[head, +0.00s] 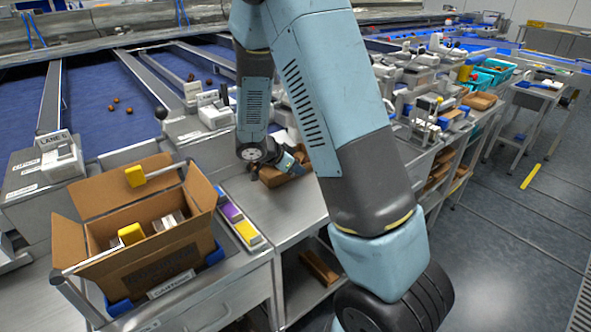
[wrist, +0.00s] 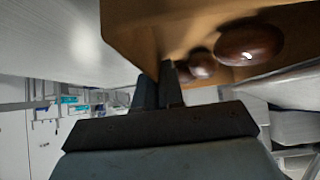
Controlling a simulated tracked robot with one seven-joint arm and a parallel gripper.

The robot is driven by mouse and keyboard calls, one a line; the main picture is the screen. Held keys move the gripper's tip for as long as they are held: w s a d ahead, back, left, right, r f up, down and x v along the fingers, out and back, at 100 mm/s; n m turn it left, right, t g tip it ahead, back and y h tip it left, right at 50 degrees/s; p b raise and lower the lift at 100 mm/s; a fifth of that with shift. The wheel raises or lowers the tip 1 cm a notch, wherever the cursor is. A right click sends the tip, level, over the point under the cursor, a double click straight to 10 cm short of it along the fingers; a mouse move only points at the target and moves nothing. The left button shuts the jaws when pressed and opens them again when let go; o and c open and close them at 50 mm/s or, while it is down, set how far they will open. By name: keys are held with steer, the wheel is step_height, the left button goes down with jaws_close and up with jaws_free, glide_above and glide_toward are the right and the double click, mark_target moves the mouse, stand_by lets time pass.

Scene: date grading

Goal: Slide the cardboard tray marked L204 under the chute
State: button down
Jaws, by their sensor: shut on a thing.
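A small brown cardboard tray (head: 270,181) sits on the steel bench, partly hidden behind my arm in the head view. Its wall fills the upper part of the wrist view (wrist: 135,30), with glossy brown dates (wrist: 248,42) inside. No L204 mark can be read from here. My gripper (head: 292,164) is at the tray's edge. In the wrist view its dark fingers (wrist: 165,78) are closed on the tray's wall at a lower corner of the picture of it. I cannot make out the chute for certain; my arm covers part of the bench behind the tray.
A large open cardboard box (head: 150,262) with yellow-handled tools stands at the left. A purple and yellow block strip (head: 240,222) lies on the bench between it and the tray. Grey machine units (head: 213,108) line the bench's back edge. Bare bench (head: 290,215) lies in front of the tray.

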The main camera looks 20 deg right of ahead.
steer(key=shift+a, duration=0.1)
stand_by(0.3)
steer(key=shift+w+a, duration=0.15)
steer(key=shift+a, duration=0.65)
steer(key=c, duration=1.5)
jaws_free()
steer(key=shift+w, duration=0.1)
steer(key=shift+c, duration=0.2)
steer(key=o, duration=0.4)
steer(key=shift+c, duration=0.2)
steer(key=v, duration=1.3)
steer(key=shift+a+r, duration=0.2)
steer(key=shift+a, duration=0.05)
